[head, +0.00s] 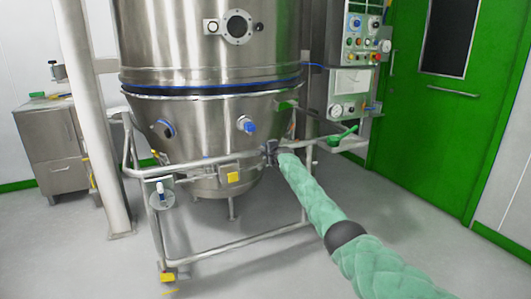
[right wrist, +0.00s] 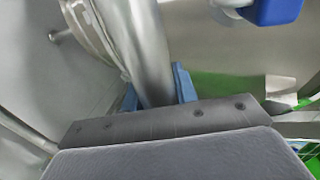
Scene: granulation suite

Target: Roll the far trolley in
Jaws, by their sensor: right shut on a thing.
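The trolley (head: 250,240) is a tubular steel frame on castors carrying a conical steel bowl (head: 205,130). It stands under the tall steel vessel (head: 185,40), and a blue-edged seam shows between bowl and vessel. My right gripper (head: 271,151) is at the trolley's front top rail, at its right part. In the right wrist view the blue fingers of the gripper (right wrist: 157,88) are shut around a steel bar (right wrist: 146,50). The fingertips are partly hidden behind the bar. My left gripper is not in view.
A white post (head: 92,120) stands left of the trolley, with a steel cabinet (head: 55,150) behind it. A control panel (head: 350,80) and a green door (head: 425,110) are at the right. The floor (head: 400,235) right of the trolley is clear.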

